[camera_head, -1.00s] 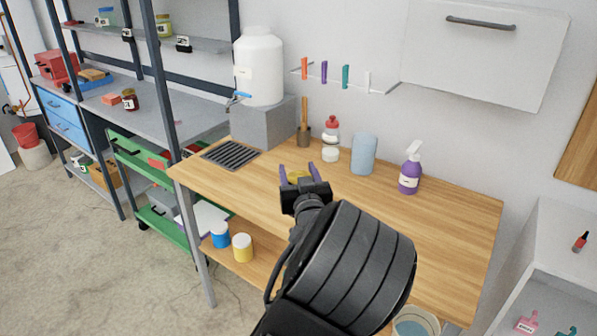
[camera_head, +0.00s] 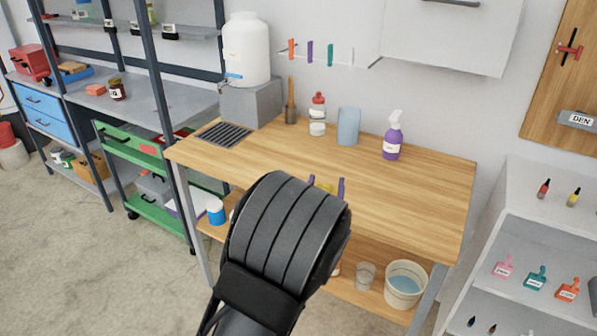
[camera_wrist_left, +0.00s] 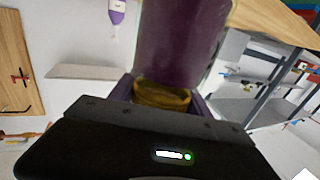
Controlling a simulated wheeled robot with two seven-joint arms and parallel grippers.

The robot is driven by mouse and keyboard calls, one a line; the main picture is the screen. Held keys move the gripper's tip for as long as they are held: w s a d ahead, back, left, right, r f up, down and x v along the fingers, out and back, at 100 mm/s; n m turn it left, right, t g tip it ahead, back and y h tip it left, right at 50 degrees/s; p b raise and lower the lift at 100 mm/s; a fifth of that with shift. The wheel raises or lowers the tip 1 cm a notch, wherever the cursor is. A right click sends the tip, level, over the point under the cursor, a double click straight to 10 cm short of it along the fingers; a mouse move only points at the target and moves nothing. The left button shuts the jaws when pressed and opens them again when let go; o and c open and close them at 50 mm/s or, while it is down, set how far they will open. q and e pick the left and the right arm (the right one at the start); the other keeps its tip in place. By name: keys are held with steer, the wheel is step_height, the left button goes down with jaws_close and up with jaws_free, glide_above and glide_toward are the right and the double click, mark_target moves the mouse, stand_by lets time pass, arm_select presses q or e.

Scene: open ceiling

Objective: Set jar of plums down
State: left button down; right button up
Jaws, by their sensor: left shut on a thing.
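The jar of plums shows large in the left wrist view as a dark purple body (camera_wrist_left: 182,42) with a yellow-brown lid (camera_wrist_left: 160,96). My left gripper (camera_wrist_left: 162,98) is shut on it at the lid, with a purple finger on each side. In the head view my left gripper (camera_head: 326,186) is mostly hidden behind my arm. Only its purple fingertips and a bit of the yellow lid show, in front of the wooden bench top (camera_head: 400,205). The jar's body is hidden there. I cannot tell its height over the bench. My right gripper is not in view.
A purple spray bottle (camera_head: 392,138), blue cylinder (camera_head: 348,127), red-capped bottle (camera_head: 317,115) and white water tank (camera_head: 246,50) on a grey block line the bench's back. A drain grate (camera_head: 224,134) is at left. The bench's middle and right are clear. White shelves (camera_head: 535,235) stand right.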

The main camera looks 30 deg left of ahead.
arm_select(q)
steer(key=s+d+f+m+t+h, duration=0.1)
steer(key=d+f+m+h, duration=0.3)
steer(key=d, duration=0.7)
step_height(320, 180, down, 4)
steer(key=shift+s+d+r+h, duration=0.2)
steer(key=shift+d+r+h, duration=0.05)
steer(key=shift+h, duration=0.95)
steer(key=shift+a, duration=0.1)
